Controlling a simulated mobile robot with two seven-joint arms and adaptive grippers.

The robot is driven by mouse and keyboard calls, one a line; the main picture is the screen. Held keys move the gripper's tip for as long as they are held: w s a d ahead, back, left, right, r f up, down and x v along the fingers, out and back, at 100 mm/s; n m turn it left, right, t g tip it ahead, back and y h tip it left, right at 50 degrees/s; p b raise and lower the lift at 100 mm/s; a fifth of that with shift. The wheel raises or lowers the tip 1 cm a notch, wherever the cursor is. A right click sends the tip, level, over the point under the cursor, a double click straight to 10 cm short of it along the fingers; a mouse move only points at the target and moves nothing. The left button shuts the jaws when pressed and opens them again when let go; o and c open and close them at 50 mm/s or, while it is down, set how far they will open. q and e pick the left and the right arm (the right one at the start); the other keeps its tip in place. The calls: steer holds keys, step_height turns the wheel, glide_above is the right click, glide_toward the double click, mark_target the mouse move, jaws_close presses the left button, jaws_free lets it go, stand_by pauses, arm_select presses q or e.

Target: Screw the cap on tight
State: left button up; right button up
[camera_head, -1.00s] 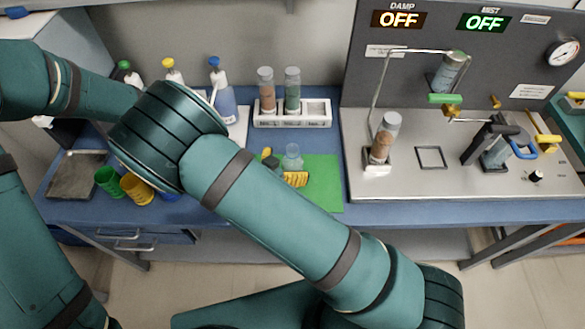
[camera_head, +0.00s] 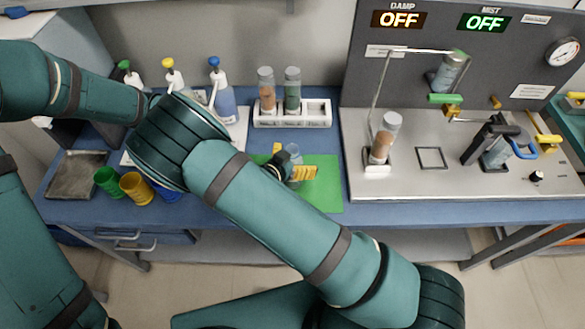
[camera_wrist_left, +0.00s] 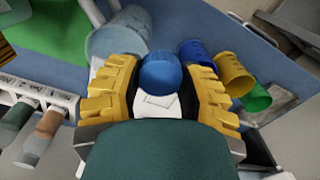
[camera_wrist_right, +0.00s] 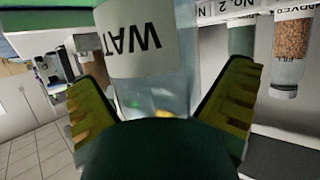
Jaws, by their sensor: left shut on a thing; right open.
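A clear container (camera_head: 293,150) stands on the green mat (camera_head: 322,190). My right gripper (camera_head: 290,161) is open, its yellow fingers on either side of the container. In the right wrist view the container (camera_wrist_right: 150,55) is close between the fingers, its label reading "WAT" upside down. My left gripper (camera_wrist_left: 155,95) is shut on a blue rounded, cap-like thing (camera_wrist_left: 160,72); a white patch shows just below it. In the head view my right arm hides the left gripper. Whether the container's mouth is covered is unclear.
Squeeze bottles with green, yellow and blue tops (camera_head: 214,63) stand at the back left. A white rack (camera_head: 290,118) holds two jars. Green and yellow cups (camera_head: 136,188) stand front left, beside a grey tray (camera_head: 75,175). A metal workstation (camera_head: 465,180) fills the right.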

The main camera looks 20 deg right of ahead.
mark_target(297, 148)
steer(key=shift+c, duration=0.3)
steer(key=c, duration=1.4)
steer(key=shift+r, duration=0.2)
arm_select(q)
steer(key=shift+r+p, duration=0.65)
arm_select(e)
steer(key=shift+r, duration=4.7)
steer(key=shift+r, duration=0.15)
steer(key=o, duration=0.7)
steer(key=c, duration=0.7)
